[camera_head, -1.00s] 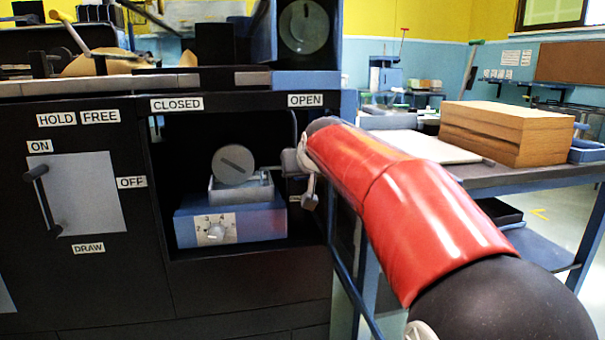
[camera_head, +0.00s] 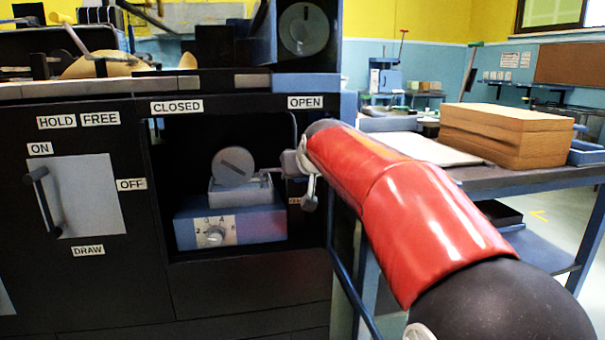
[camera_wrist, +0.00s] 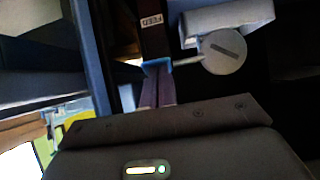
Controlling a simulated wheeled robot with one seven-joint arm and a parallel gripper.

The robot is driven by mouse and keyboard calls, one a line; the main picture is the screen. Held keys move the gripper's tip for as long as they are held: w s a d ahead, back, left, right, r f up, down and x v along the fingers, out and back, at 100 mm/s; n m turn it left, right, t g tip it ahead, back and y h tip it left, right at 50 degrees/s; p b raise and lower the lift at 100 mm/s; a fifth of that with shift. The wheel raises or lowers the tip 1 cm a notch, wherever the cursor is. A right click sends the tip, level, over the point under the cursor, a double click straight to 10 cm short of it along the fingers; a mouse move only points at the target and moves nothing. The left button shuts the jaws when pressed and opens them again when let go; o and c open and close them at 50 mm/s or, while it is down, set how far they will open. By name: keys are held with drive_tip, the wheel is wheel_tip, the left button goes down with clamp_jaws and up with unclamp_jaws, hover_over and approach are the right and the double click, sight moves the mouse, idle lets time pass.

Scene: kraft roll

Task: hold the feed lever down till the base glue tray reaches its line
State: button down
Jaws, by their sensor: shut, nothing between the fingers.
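The base glue tray (camera_head: 241,191) is a small pale grey tray on a blue unit with a dial, inside a dark bay. A grey slotted disc (camera_head: 233,167) stands over it. In the wrist view the tray (camera_wrist: 230,18) and disc (camera_wrist: 222,52) are at upper right. My gripper (camera_wrist: 157,70) is shut and empty, beside a thin pale rod reaching toward the disc and below the FEED label (camera_wrist: 152,22). I cannot tell whether this rod is the feed lever or whether the fingers touch it. The glue level and its line are not discernible.
The black machine front carries a handle (camera_head: 43,200) by the ON and OFF labels. The bay's walls close in around the tray. A bench (camera_head: 510,178) with a wooden block (camera_head: 505,133) stands at right, close to my arm.

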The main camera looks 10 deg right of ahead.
idle(0.4)
drive_tip(key=shift+r+p, duration=0.7)
drive_tip(key=shift+r, duration=0.05)
drive_tip(key=s+r+p, duration=0.3)
drive_tip(key=s+r, duration=0.6)
drive_tip(key=shift+r, duration=0.3)
